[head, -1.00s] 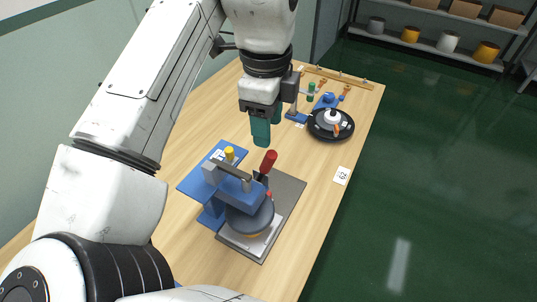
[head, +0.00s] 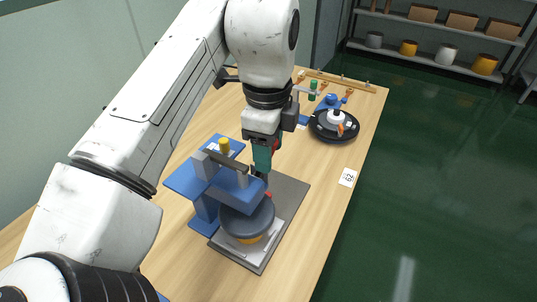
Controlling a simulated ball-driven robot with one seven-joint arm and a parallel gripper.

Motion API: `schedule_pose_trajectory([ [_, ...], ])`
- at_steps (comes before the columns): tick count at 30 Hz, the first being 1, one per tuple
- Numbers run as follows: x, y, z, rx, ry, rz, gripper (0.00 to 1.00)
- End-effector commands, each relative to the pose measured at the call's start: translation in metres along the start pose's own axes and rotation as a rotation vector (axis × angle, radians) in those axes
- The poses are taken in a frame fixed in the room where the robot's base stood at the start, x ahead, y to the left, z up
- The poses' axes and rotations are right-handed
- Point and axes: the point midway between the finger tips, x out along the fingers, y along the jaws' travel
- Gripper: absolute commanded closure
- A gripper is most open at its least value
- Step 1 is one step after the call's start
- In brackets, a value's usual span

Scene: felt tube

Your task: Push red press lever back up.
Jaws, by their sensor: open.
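The blue press (head: 203,187) stands on the wooden table, with a round dark-grey platen (head: 247,222) under its arm. The red press lever (head: 277,144) is mostly hidden behind my gripper; only a sliver of red shows at the right of the fingers. My gripper (head: 264,160) points down with teal fingers at the lever, just behind the press head. It is open. I cannot tell whether the lever lies between the fingers or touches them.
A grey base plate (head: 292,187) lies under the press. A black round tray (head: 320,135) with a white-topped item stands farther back, near a wooden rack (head: 345,83). A white card (head: 348,177) lies near the right table edge. The table between card and press is clear.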

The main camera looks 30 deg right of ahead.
Motion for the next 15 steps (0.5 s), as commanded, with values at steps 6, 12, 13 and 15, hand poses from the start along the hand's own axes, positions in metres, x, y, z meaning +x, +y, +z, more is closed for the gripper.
schedule_pose_trajectory([
  [6,0.0005,0.0,0.0001,-0.001,0.0,0.0,0.49],
  [12,0.0006,-0.0001,0.0001,-0.001,0.0,0.0,0.65],
  [13,0.0006,-0.0001,0.0001,-0.001,0.0,0.0,0.68],
  [15,0.0006,-0.0001,0.0001,-0.001,0.0,0.0,0.74],
])
